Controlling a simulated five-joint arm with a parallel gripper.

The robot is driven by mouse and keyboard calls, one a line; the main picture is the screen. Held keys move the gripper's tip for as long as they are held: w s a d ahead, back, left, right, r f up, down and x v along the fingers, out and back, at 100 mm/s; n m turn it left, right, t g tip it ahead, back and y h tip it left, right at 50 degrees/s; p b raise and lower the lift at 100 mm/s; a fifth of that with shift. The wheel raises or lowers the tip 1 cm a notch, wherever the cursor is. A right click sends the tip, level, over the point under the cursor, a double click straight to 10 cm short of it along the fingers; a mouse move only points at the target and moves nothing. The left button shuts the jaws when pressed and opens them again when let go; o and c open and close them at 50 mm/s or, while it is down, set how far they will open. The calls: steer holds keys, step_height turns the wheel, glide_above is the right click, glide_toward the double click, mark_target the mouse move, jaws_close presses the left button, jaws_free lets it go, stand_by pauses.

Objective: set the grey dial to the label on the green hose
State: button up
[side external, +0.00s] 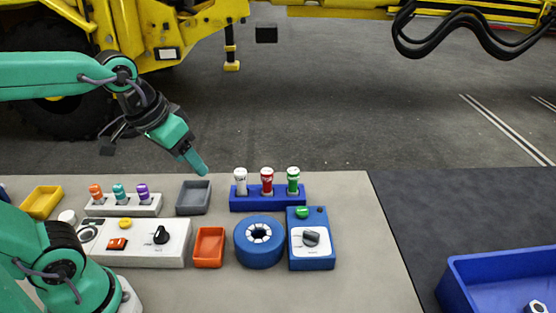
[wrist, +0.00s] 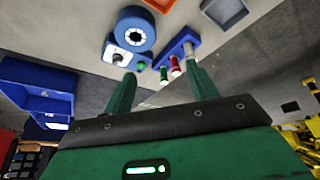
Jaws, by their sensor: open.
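A dark grey dial (side external: 311,239) sits on the white plate of a blue box (side external: 298,265) with a green button (side external: 302,212); its setting is too small to read. In the wrist view the dial (wrist: 118,59) is at upper left. The green hose piece (side external: 293,181) stands upright in a blue rack (side external: 268,203), beside red and white ones; it also shows in the wrist view (wrist: 164,75). Its label is not readable. My gripper (side external: 201,169) is open and empty, above the bench left of the rack; its two fingers (wrist: 163,88) show apart in the wrist view.
A blue ring-shaped part (side external: 258,252) lies left of the box. A white panel with a black knob (side external: 161,235), an orange tray (side external: 209,247) and a grey tray (side external: 193,197) stand further left. A large blue bin (side external: 462,275) is at right, beyond the bench edge.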

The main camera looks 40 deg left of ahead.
steer(key=w+d+f+n+g, duration=0.1)
steer(key=w+d+f+g, duration=0.2)
steer(key=w+d, duration=0.6)
steer(key=n+g, duration=0.2)
glide_above(311, 232)
step_height(311, 232, down, 9)
steer(key=shift+d, duration=0.1)
steer(key=shift+f, duration=3.9)
steer(key=c, duration=1)
